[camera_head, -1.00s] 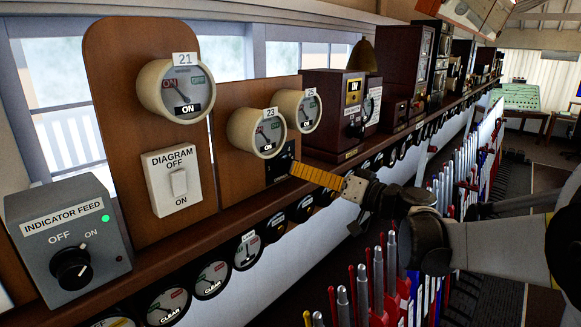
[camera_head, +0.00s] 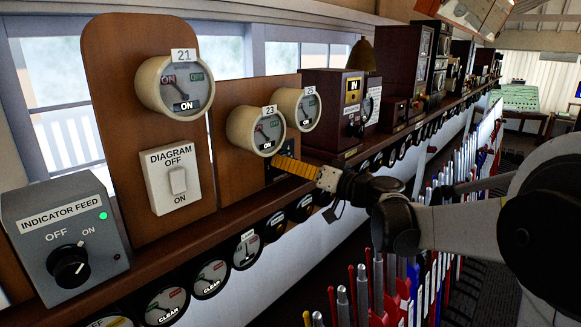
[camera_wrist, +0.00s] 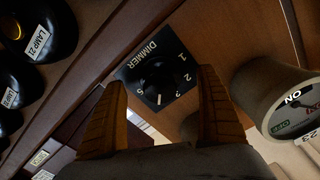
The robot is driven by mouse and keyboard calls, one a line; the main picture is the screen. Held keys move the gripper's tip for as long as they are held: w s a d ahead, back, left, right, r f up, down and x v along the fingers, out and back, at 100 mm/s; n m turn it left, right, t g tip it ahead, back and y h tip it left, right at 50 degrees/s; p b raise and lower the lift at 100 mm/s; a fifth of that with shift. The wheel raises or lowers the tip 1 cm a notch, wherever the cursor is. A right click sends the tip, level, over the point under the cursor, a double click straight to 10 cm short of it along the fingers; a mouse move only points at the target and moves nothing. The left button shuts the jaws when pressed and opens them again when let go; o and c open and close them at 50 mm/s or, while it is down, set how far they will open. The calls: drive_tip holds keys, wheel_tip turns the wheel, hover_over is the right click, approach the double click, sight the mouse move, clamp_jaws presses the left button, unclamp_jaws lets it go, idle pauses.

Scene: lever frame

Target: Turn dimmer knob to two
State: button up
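The dimmer plate (camera_wrist: 172,67) is a black square marked DIMMER, with numbers around a dark round knob (camera_wrist: 154,82). I can read 1, 2, 3 and 5 on it. A white mark shows at the knob's lower edge, between 3 and 5. I cannot tell whether it is the pointer or a numeral. My gripper (camera_wrist: 160,88) is open, its orange ridged fingers apart on the left and right of the knob in the wrist view. I cannot see contact. In the head view my gripper (camera_head: 277,164) covers most of the plate, below dials 23 and 25.
Dial 23 (camera_head: 266,133) and dial 25 (camera_head: 308,109) sit just above my gripper. Lamp 21 (camera_wrist: 22,33) and other round indicators line the shelf's underside. A wooden box (camera_head: 330,95) stands right of the plate. Several levers (camera_head: 365,290) stand below.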

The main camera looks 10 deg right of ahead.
drive_tip(key=c, duration=1.5)
drive_tip(key=shift+c, duration=0.2)
drive_tip(key=n, duration=0.4)
drive_tip(key=shift+b, duration=0.4)
drive_tip(key=n, duration=0.4)
drive_tip(key=shift+b, duration=0.35)
